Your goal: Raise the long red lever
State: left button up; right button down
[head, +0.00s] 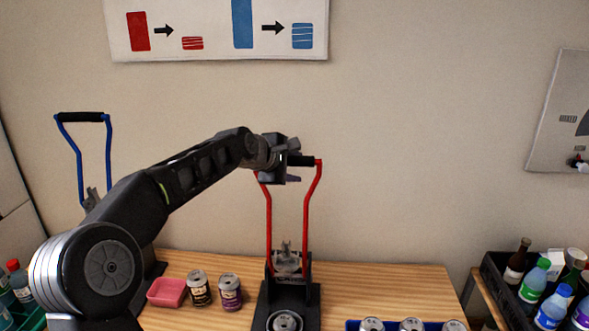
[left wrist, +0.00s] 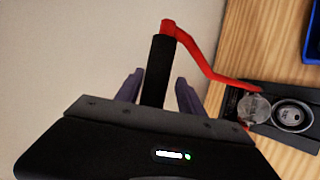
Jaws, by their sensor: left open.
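The long red lever (head: 312,195) stands upright on a black press base (head: 311,302) on the table, with a black grip (head: 303,161) across its top. My left gripper (head: 293,161) is at the left part of this grip and hides some of it. In the left wrist view, the black grip (left wrist: 158,70) lies between the two fingers of my left gripper (left wrist: 158,88), which are open with gaps on both sides. The lever's red arm (left wrist: 200,60) runs down to the base there. My right gripper is not in view.
A can (head: 285,321) sits in the press base. A second press with a blue lever (head: 108,150) stands at left behind my arm. A pink tray (head: 167,293), two cans (head: 230,292) and a blue tray (head: 352,325) with cans are on the table (head: 390,282). A bottle crate (head: 490,268) is at right.

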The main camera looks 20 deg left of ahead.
pick_arm(q)
jog(key=b+v, duration=0.2)
jog(key=v, duration=0.5)
jog(key=shift+s+f, duration=0.1)
jog(key=shift+f, duration=0.05)
dwell(0.3)
